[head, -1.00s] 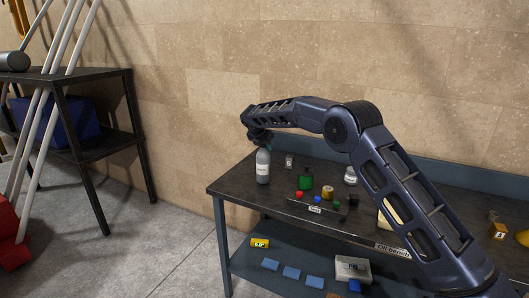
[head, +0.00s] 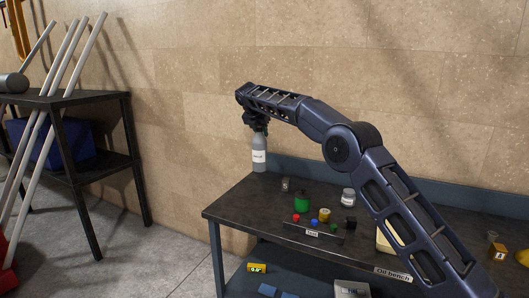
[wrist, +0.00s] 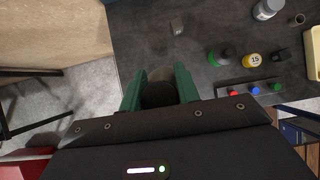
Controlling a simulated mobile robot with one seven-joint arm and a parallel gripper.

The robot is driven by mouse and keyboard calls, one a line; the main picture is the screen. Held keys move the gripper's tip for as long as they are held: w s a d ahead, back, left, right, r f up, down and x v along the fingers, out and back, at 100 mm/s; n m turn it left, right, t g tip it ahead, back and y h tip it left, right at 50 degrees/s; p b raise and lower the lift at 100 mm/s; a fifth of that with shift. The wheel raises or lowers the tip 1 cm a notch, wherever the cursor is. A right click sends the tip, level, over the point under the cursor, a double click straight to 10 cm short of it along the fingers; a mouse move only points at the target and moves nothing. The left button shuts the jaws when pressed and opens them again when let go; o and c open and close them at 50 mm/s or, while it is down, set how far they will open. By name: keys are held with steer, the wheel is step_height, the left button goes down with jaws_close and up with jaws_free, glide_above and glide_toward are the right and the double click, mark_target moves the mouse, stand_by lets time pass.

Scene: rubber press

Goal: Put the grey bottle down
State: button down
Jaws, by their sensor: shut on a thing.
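The grey bottle (head: 259,158) has a white label and hangs upright from my gripper (head: 257,127) in the head view, near the left end of the oil bench (head: 240,208). It appears raised above the bench top. In the wrist view, the green fingers of my gripper (wrist: 160,88) are shut on the bottle's dark top (wrist: 158,94). The lower part of the bottle is mostly hidden there.
A small grey item (head: 285,184), a green container (head: 302,203), a yellow weight (head: 324,215) and a white jar (head: 348,196) stand on the bench. A strip with coloured buttons (head: 314,232) lies in front. A black shelf (head: 128,160) stands left. The bench's left end looks clear.

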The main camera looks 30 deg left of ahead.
steer(key=shift+w+d+r, duration=0.25)
steer(key=shift+d, duration=0.05)
steer(key=w+d+m, duration=0.1)
steer(key=w+d, duration=0.5)
steer(key=d, duration=0.3)
step_height(320, 180, down, 20)
steer(key=shift+a+r+h, duration=0.15)
steer(key=shift+h, duration=0.25)
steer(key=shift+s, duration=0.1)
steer(key=c, duration=1)
jaws_free()
steer(key=v, duration=1.2)
